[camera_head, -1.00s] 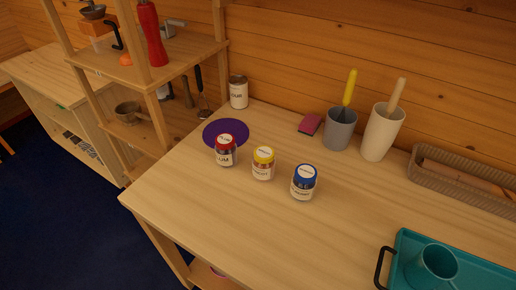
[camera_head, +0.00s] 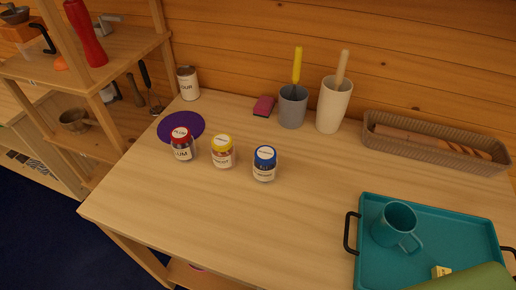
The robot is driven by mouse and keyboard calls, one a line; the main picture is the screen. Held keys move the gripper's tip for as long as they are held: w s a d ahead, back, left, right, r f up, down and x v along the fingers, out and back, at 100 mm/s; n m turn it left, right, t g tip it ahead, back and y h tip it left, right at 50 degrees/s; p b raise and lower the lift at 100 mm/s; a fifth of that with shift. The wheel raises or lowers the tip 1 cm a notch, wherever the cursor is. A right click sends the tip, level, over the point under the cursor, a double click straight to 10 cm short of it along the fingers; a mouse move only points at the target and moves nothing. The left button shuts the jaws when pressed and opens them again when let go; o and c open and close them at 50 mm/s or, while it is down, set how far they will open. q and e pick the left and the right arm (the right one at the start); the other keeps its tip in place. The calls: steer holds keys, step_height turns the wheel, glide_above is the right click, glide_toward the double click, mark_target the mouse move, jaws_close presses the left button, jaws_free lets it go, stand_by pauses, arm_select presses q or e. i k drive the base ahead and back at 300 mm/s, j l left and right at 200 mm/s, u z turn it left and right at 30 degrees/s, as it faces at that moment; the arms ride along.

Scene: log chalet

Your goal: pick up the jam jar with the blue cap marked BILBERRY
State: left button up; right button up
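The jam jar with the blue cap (camera_head: 264,163) stands upright on the wooden table (camera_head: 210,215), right of two other jars. Its label text is too small to read. The jar with the yellow cap (camera_head: 222,152) stands just left of it, and the jar with the red cap (camera_head: 182,145), whose label reads "...UM", stands further left by a purple round mat (camera_head: 195,122). Neither of my grippers is in view.
A teal tray (camera_head: 375,270) with a teal mug (camera_head: 394,225) is at the right front. A grey cup (camera_head: 292,107), a cream cup (camera_head: 333,105), a pink sponge (camera_head: 263,106), a can (camera_head: 188,84) and a long basket (camera_head: 440,152) line the back. The table front is clear.

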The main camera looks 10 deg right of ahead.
mark_target(266, 160)
steer(key=k+l+z, duration=0.1)
steer(key=k+z, duration=0.35)
steer(key=k+l+z, duration=0.2)
steer(key=k+z, duration=0.3)
